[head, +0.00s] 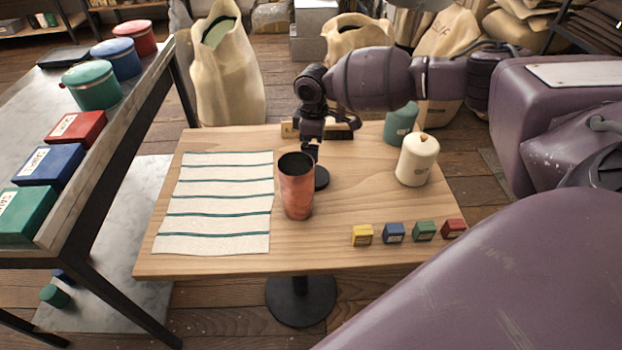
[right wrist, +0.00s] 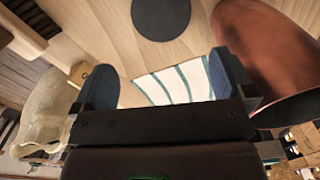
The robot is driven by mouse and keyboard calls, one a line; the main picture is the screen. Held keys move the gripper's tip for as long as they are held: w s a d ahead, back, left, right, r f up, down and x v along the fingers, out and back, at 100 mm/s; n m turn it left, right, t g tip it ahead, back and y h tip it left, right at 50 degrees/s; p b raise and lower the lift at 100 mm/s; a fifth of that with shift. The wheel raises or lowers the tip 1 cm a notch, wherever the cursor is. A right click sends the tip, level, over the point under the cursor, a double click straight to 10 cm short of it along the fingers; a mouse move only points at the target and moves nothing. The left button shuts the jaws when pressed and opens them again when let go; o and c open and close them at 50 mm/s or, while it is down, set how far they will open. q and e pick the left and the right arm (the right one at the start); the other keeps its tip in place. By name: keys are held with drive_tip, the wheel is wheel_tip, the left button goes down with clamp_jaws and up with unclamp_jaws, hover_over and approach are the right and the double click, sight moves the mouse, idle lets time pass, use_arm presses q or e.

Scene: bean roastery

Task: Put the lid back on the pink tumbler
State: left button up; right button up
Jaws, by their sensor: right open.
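The pink tumbler (head: 296,190) is a coppery-pink, tapered cup standing upright on the wooden table, its open top dark inside. It also shows large at the right of the right wrist view (right wrist: 265,50). A flat dark disc, apparently the lid (head: 322,179), lies on the table just right of and behind the tumbler; it also shows at the top of the right wrist view (right wrist: 160,18). My right gripper (head: 311,152) points down behind the tumbler, above the table. Its fingers are apart with nothing between them. My left gripper is not in view.
A striped cloth (head: 215,200) covers the table's left part. Several small coloured boxes (head: 393,233) line the front right edge. A tan block (head: 289,130) sits at the back.

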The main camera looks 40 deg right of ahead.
drive_tip(key=shift+f, duration=0.1)
idle(0.3)
drive_tip(key=b, duration=0.1)
hover_over(315, 175)
drive_tip(key=f, duration=0.5)
drive_tip(key=shift+w+a, duration=0.2)
drive_tip(key=shift+f, duration=0.3)
drive_tip(key=f, duration=0.4)
drive_tip(key=shift+s+d+f+b, duration=0.1)
drive_tip(key=shift+s+d+b, duration=0.05)
drive_tip(key=shift+s+b, duration=0.2)
drive_tip(key=shift+w+f, duration=0.1)
drive_tip(key=shift+f, duration=0.45)
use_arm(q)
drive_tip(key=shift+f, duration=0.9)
